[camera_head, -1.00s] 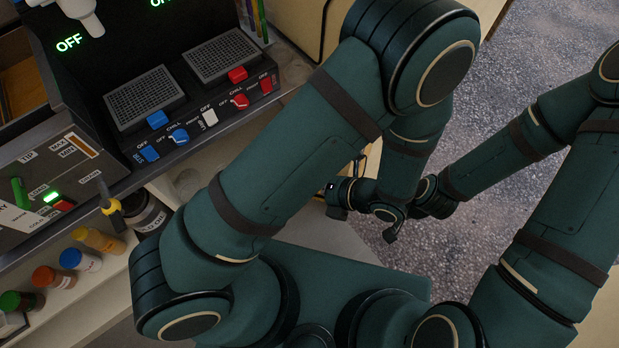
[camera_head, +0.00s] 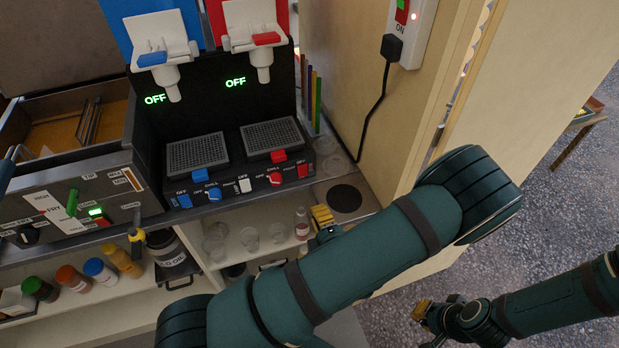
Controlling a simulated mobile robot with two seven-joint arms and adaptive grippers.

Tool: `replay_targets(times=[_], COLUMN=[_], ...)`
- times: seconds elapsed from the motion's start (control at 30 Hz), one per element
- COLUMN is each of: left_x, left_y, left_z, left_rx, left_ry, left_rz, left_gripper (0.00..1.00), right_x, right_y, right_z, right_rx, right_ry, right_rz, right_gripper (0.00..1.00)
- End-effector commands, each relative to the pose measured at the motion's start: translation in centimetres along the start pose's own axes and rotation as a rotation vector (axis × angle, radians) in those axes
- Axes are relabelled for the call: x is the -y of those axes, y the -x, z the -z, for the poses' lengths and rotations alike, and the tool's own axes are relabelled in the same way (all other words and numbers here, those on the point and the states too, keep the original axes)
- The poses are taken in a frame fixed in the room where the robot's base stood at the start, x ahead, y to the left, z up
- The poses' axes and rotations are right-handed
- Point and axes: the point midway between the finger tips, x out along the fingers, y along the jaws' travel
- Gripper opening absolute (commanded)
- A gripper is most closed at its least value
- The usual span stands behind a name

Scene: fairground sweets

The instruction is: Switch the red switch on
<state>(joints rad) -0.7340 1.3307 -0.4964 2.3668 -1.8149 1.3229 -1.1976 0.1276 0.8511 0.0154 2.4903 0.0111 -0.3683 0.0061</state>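The red switch (camera_head: 303,171) sits at the right end of the dark front panel of a two-sided drinks machine (camera_head: 228,140), in the head view. It is beside a red knob (camera_head: 275,180). The green display above the right side reads OFF. My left gripper (camera_head: 322,217) shows yellow fingertips just below and right of the panel, apart from the switch. Its lower part is hidden behind my own arm, and its opening is not clear. My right gripper (camera_head: 428,322) is low at the right, over the grey floor, small and partly seen.
A white switch (camera_head: 245,185), a blue knob (camera_head: 214,195) and a blue switch (camera_head: 184,201) share the panel. A fryer (camera_head: 70,205) stands to the left. Shelves below hold bottles and glasses. A wall outlet box (camera_head: 410,35) with a red-and-green switch and black cable is at upper right.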

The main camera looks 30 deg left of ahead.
Motion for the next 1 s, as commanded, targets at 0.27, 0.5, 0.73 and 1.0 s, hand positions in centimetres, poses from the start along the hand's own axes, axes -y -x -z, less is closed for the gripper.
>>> replay_targets(times=[0.27,0.5,0.73,1.0], left_x=[-0.2,-0.2,-0.2,-0.2], left_y=[-0.5,-0.6,-3.0,-8.3], left_z=[0.0,0.0,0.1,0.0], left_rx=[0.023,0.022,0.017,0.018], left_ry=[-0.018,-0.017,-0.016,-0.015], left_rz=[-0.008,-0.008,-0.008,-0.008], left_gripper=[0.00,0.00,0.00,0.00], right_x=[0.1,0.1,0.0,-0.2], right_y=[0.1,0.1,-0.1,-0.5], right_z=[0.1,0.1,0.0,-0.2], right_rx=[-0.002,-0.001,0.000,0.004], right_ry=[0.000,0.000,0.001,0.002], right_rz=[0.000,0.000,0.000,0.001], right_gripper=[0.00,0.00,0.00,0.00])
